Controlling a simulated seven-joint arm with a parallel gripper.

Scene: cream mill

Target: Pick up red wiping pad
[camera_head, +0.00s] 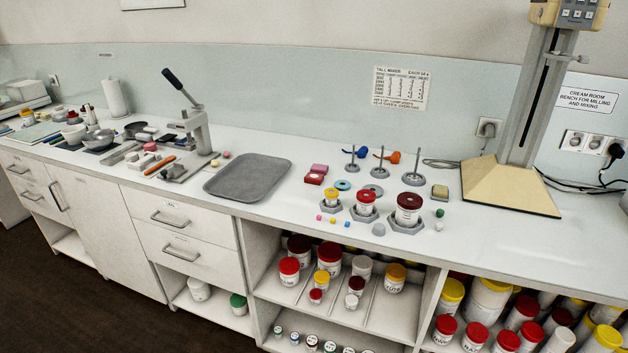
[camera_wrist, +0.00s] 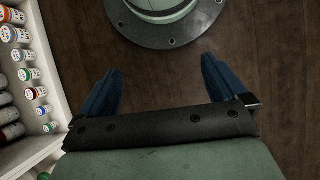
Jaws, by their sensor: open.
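A small red pad (camera_head: 315,179) lies on the white bench right of the grey tray, and it looks like the red wiping pad. A pink block (camera_head: 320,168) sits just behind it, close to or touching it. My gripper (camera_wrist: 160,66) shows only in the wrist view, with its two blue fingers wide apart and nothing between them. It points down over the brown floor, away from the bench top. The pad is not in the wrist view.
A grey tray (camera_head: 248,178) lies left of the pad. Right of the pad stand jars in hexagonal holders, such as a red-lidded one (camera_head: 365,203), and upright rods on round bases (camera_head: 414,178). In the wrist view, a shelf with bottles (camera_wrist: 30,75) runs along the left.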

